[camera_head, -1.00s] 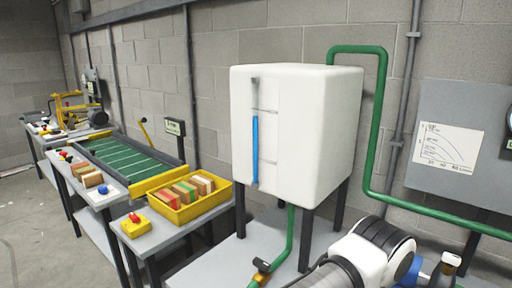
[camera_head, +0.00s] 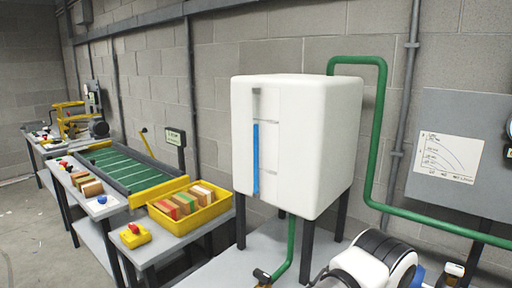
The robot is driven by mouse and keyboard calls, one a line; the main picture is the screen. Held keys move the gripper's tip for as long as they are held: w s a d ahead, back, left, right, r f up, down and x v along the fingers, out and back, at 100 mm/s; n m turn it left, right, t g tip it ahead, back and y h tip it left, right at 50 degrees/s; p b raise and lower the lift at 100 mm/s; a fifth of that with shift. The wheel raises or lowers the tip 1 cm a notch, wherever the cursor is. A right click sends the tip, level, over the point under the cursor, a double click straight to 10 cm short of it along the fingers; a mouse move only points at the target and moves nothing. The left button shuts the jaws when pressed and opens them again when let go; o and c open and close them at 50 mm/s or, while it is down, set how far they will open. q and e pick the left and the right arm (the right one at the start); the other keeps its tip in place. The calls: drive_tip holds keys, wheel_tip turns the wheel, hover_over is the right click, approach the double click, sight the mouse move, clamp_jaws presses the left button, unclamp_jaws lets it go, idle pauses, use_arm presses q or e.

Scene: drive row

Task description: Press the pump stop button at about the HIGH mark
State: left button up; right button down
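A white tank (camera_head: 310,145) stands on dark legs on a grey table. Its front has an upright sight tube with a blue column (camera_head: 256,160) in it. The top of the blue is at about the upper of two thin marks (camera_head: 268,122), whose labels are too small to read. I cannot pick out the pump or its stop button. A red button on a yellow box (camera_head: 136,235) stands on the bench left of the tank; I cannot tell what it controls. A white and black link of my arm shows at the bottom right. Neither gripper is in view.
A green pipe (camera_head: 379,130) runs from behind the tank down and right along the wall. A grey panel (camera_head: 463,110) carries a chart. A yellow crate of blocks (camera_head: 188,222) and a green conveyor (camera_head: 125,166) stand left. The table (camera_head: 212,274) has bare room in front of the tank.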

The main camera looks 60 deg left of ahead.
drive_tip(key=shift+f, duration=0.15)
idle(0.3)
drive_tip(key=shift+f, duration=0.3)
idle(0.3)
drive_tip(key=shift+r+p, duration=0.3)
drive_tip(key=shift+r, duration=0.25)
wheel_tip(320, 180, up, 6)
drive_tip(key=p, duration=0.5)
idle(0.7)
